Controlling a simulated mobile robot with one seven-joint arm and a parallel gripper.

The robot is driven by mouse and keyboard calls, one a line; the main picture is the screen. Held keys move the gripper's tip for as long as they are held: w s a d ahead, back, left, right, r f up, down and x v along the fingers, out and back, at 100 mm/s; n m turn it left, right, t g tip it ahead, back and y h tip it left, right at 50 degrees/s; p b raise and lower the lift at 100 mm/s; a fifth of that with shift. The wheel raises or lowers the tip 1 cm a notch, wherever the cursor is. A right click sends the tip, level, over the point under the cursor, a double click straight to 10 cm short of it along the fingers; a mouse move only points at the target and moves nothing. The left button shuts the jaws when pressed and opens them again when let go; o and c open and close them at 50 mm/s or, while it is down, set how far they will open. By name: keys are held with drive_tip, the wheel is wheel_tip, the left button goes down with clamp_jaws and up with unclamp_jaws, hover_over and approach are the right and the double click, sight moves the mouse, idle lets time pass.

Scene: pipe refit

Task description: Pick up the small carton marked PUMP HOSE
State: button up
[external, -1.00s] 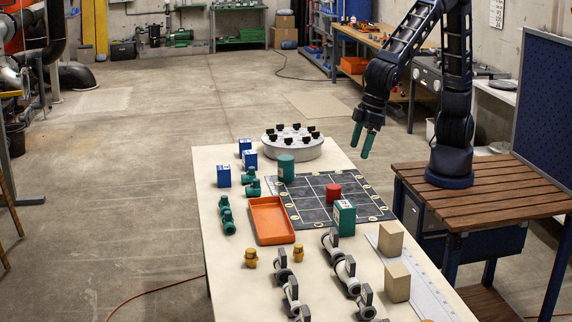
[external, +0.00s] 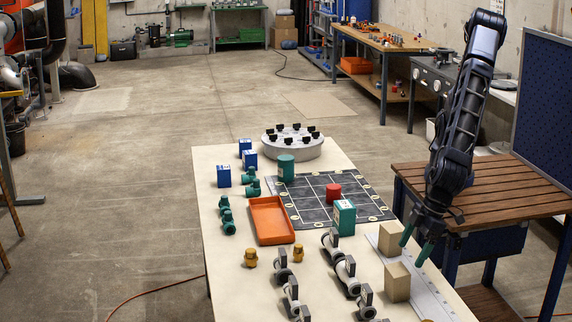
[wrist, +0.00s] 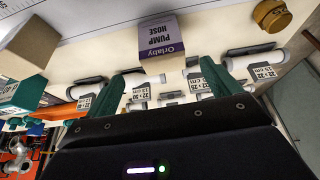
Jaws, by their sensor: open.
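The small carton marked PUMP HOSE (wrist: 158,37) is tan with a purple band, its print upside down in the wrist view. In the external view I take it to be the nearer of two plain-looking tan cartons (external: 397,283), since its label faces away there. My gripper (external: 414,247) is open and empty, fingers pointing down, by the right side of the cartons. In the wrist view the gripper (wrist: 177,72) has its two green fingers spread, with the carton ahead between their lines and apart from them.
The other tan carton (external: 391,239) stands just behind it. A white ruler strip (external: 430,293) runs along the right table edge. A green-and-white box (external: 344,218) stands farther back.

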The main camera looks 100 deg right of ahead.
sight(403, 267)
drive_tip(key=x, duration=0.5)
drive_tip(key=shift+w+f, duration=0.1)
drive_tip(key=shift+f, duration=0.1)
drive_tip(key=shift+a+x, duration=0.2)
drive_tip(key=shift+x, duration=2.45)
drive_tip(key=shift+w+r, duration=0.1)
drive_tip(key=shift+w, duration=0.05)
drive_tip(key=c, duration=1.1)
